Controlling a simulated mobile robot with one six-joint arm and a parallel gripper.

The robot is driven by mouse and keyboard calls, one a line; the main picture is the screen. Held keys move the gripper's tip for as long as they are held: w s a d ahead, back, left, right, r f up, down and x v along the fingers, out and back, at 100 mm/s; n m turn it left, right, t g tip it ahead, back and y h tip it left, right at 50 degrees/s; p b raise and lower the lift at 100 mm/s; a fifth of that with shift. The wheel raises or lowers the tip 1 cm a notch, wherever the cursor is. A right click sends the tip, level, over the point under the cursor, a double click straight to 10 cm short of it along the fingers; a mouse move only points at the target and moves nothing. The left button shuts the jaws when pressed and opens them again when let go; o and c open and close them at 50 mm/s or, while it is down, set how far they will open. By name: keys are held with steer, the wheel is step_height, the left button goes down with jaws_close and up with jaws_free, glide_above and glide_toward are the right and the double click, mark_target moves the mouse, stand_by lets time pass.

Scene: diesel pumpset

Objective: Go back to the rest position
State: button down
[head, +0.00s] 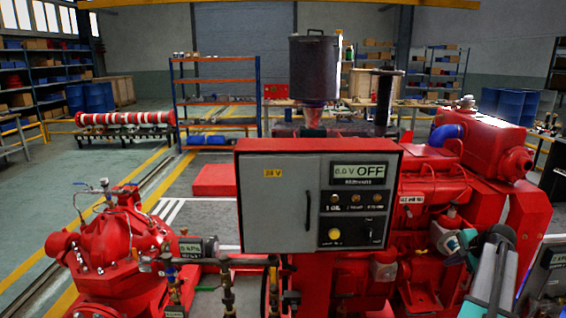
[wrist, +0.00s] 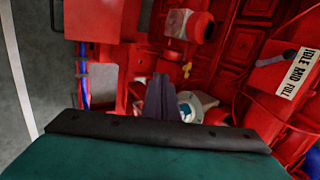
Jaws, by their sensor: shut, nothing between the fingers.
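My gripper (wrist: 160,98) shows in the wrist view as dark fingers close together, shut and empty. The fingers point at the red engine (wrist: 235,40), beside a pale round fitting (wrist: 195,105); I cannot tell any contact. In the head view my grey and teal arm reaches in at the lower right, in front of the red engine (head: 425,190). The fingers cannot be made out clearly there.
A grey control panel (head: 280,205) in a red frame, its display reading OFF, stands left of my arm. A red pump (head: 115,245) is at lower left. In the wrist view, an IDLE MID FULL plate (wrist: 285,75) is at right.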

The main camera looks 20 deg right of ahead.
steer(key=w+a+f+n+g+y, duration=0.1)
steer(key=w+a+f+y, duration=0.1)
steer(key=w+a+f, duration=0.65)
steer(key=w+a+f+n+y, duration=0.1)
steer(key=w+a+f+n, duration=0.15)
steer(key=a+f, duration=0.6)
steer(key=a+f+n+g+y, duration=0.1)
steer(key=a+f, duration=0.3)
steer(key=a, duration=0.5)
steer(key=a+f+n+g, duration=0.15)
steer(key=a+f, duration=0.25)
steer(key=a, duration=0.4)
steer(key=a+f+g+y, duration=0.1)
steer(key=a+f, duration=0.4)
steer(key=a, duration=0.4)
steer(key=s+a+f+n+g, duration=0.3)
steer(key=s+a+f, duration=0.3)
steer(key=s+a, duration=0.35)
steer(key=s+a+f+n+g, duration=0.2)
steer(key=s+a+f+n, duration=0.1)
steer(key=s+a+f, duration=0.55)
steer(key=s+a+n+g+h, duration=0.1)
steer(key=s+n, duration=0.3)
steer(key=s, duration=0.5)
steer(key=s+a+n+g+h, duration=0.1)
steer(key=s+n, duration=0.3)
steer(key=s, duration=0.4)
steer(key=shift+s+a+f+n+g+h, duration=0.15)
steer(key=shift+s+a+n+g+h, duration=0.25)
steer(key=shift+g+h, duration=0.35)
